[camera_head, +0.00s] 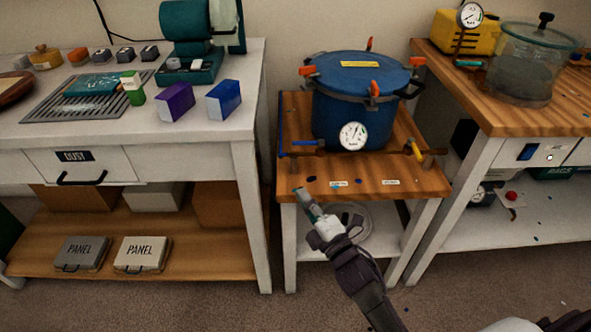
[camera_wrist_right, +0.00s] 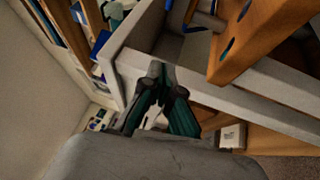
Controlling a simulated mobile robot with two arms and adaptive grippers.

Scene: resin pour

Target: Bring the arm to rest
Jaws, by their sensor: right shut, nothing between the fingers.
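My right gripper (camera_head: 304,198) reaches up from the bottom of the head view and sits in front of the small wooden-topped stand (camera_head: 427,180). Its fingers are shut with nothing between them. In the right wrist view the shut gripper (camera_wrist_right: 161,75) points towards white furniture panels and shows empty. A blue pressure pot (camera_head: 335,115) with a round gauge and orange clamps stands on the stand, beyond the gripper and apart from it. My left gripper is not in view.
A white workbench (camera_head: 245,151) with a purple box (camera_head: 175,101) and a blue box (camera_head: 223,99) stands at the left. A wood-topped bench (camera_head: 470,105) with a clear chamber (camera_head: 522,65) stands at the right. Carpet (camera_head: 180,305) is open in front.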

